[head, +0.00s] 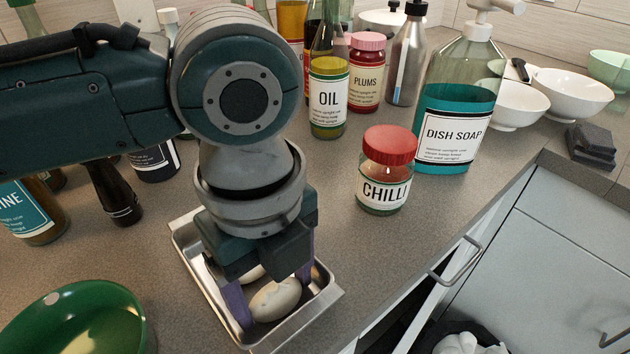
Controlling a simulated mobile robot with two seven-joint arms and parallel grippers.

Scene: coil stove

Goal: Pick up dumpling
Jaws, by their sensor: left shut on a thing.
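A pale, whitish dumpling (275,299) sits low at the near end of a shallow metal tray (325,296). My left gripper (268,303) reaches down into the tray from above, with its purple fingers on either side of this dumpling, shut on it. A second pale piece, probably another dumpling (252,273), shows partly behind it and is mostly hidden by the gripper. I cannot tell whether the held dumpling is clear of the tray floor. My right gripper is not in view.
A chilli jar with a red lid (386,170) and a dish soap bottle (455,105) stand to the right. A green bowl (85,318) is at the lower left. The counter's front edge runs along the right.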

